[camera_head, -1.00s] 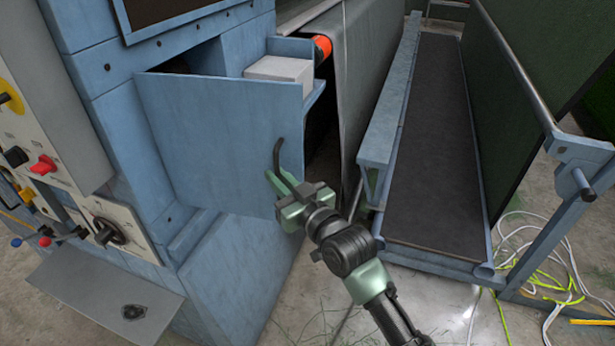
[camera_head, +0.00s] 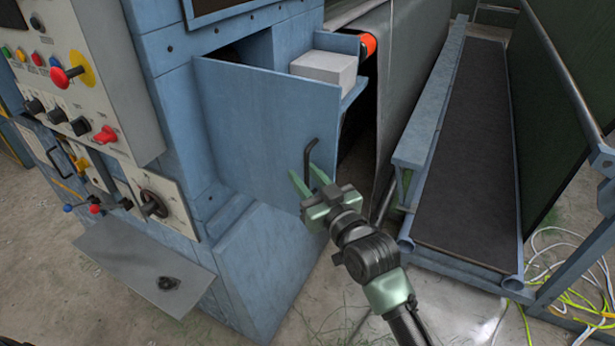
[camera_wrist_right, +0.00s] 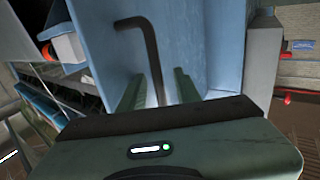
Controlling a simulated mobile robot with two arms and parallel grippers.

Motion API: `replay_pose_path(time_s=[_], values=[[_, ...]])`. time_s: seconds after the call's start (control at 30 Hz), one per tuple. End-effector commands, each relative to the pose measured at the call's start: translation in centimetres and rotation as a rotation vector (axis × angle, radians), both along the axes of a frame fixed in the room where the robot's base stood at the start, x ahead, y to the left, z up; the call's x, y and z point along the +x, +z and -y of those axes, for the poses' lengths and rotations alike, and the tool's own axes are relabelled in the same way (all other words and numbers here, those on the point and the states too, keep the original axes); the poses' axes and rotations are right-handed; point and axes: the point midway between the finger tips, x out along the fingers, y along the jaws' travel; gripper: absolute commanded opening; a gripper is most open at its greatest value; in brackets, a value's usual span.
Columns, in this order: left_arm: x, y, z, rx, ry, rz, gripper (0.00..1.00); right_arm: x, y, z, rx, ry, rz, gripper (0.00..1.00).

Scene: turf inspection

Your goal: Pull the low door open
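The low door (camera_head: 255,120) is a flat blue panel on the machine's side. It stands swung out from the cabinet, with a dark opening showing behind its top edge. Its bent black handle (camera_head: 307,158) is near the door's free right edge, and it also shows in the right wrist view (camera_wrist_right: 152,52). My right gripper (camera_head: 308,178) is at the handle with its green fingers apart. In the right wrist view the handle's lower end lies between the fingers (camera_wrist_right: 158,88), with visible gaps on both sides. My left gripper is not in view.
A control panel (camera_head: 88,75) with knobs is at the left, above a grey plate (camera_head: 140,268). A pale box (camera_head: 325,68) sits on a shelf behind the door. A long conveyor (camera_head: 465,160) runs along the right, with loose cables (camera_head: 575,265) beside it. Concrete floor lies in front.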

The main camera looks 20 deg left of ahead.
Motion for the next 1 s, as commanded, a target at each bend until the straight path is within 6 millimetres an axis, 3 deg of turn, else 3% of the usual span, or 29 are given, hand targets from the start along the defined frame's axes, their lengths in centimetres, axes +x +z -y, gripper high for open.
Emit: replay_pose_path(time_s=[0.37,0.8,1.0], values=[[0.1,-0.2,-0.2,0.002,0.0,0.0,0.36,-0.3,-0.3,0.5,-0.001,-0.001,-0.003,0.32],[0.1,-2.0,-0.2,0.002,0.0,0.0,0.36,-4.6,-0.4,4.8,-0.002,-0.001,-0.002,0.32],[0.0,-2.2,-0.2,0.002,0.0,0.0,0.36,-5.4,-0.2,5.6,-0.002,0.0,-0.002,0.32]])
